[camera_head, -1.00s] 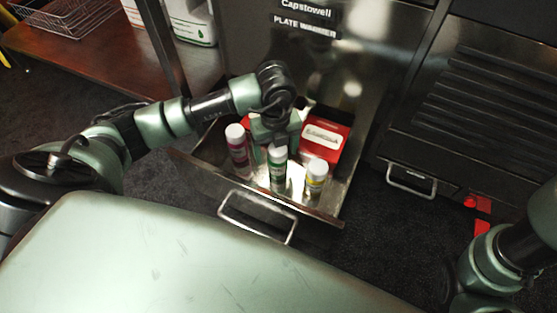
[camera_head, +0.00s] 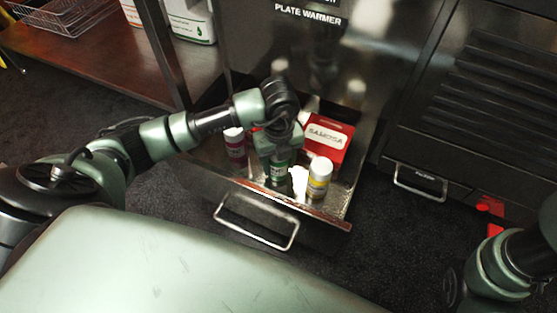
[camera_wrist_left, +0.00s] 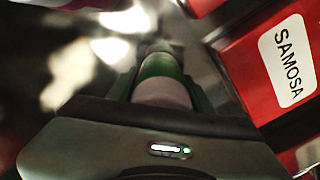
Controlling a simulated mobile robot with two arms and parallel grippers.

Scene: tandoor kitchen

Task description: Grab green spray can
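The green spray can (camera_head: 279,172) stands in the open metal drawer (camera_head: 205,175). My left gripper (camera_head: 277,158) is over its top, hiding the white cap and upper part in the head view. In the left wrist view the can (camera_wrist_left: 163,66) points away between my two fingers, one on each side. The fingers look apart around it, with no clear grip on it.
A can with a red label (camera_head: 235,145) stands left of the green one, and a yellow-labelled can (camera_head: 319,178) stands close on its right. A red SAMOSA box (camera_head: 328,140) is behind. The drawer handle (camera_head: 255,222) juts forward.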

